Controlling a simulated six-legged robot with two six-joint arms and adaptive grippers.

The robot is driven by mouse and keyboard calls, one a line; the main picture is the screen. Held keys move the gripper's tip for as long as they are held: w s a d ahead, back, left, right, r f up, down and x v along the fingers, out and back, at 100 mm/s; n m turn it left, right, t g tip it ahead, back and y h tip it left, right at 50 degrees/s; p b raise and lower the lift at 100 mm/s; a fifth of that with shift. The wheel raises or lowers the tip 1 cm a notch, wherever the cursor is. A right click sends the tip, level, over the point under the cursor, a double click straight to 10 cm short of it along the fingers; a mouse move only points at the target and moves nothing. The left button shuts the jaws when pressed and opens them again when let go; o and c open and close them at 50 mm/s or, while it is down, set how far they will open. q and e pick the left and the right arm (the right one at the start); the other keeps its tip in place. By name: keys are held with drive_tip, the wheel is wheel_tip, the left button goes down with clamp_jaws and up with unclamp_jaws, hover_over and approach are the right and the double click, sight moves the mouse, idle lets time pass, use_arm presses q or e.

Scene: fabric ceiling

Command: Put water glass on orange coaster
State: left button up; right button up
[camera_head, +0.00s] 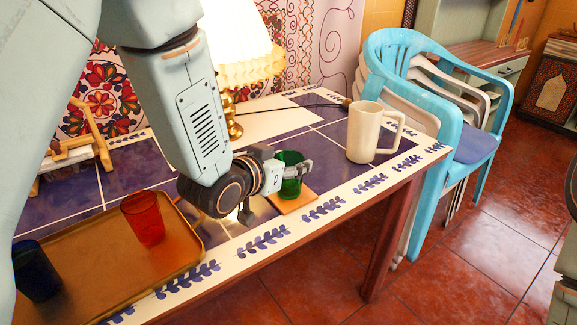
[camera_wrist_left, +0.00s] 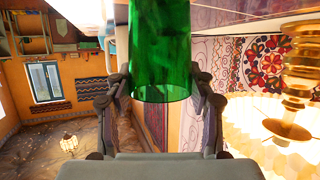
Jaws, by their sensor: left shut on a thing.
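A green glass (camera_head: 290,187) is held upright between the fingers of my left gripper (camera_head: 297,168). In the left wrist view, the green glass (camera_wrist_left: 161,60) fills the space between the two fingers (camera_wrist_left: 160,88). An orange coaster (camera_head: 297,204) lies on the table directly below the glass. The glass's base overlaps the coaster in the head view; I cannot tell whether it touches it or hovers just above. My left gripper hides part of the glass and the coaster's back edge. My right gripper is out of view.
A brown tray (camera_head: 95,282) at the left holds a red glass (camera_head: 143,217) and a dark blue glass (camera_head: 36,270). A cream mug (camera_head: 362,132) stands to the right of the coaster. A lit lamp (camera_head: 238,45) is behind. Blue and white chairs (camera_head: 440,85) stand beyond the table's right end.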

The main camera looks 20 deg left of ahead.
use_arm(q)
drive_tip(key=shift+w, duration=0.25)
drive_tip(key=shift+s+f, duration=0.15)
drive_tip(key=shift+s, duration=0.05)
drive_tip(key=o, duration=1.2)
drive_tip(key=shift+w+f, duration=0.1)
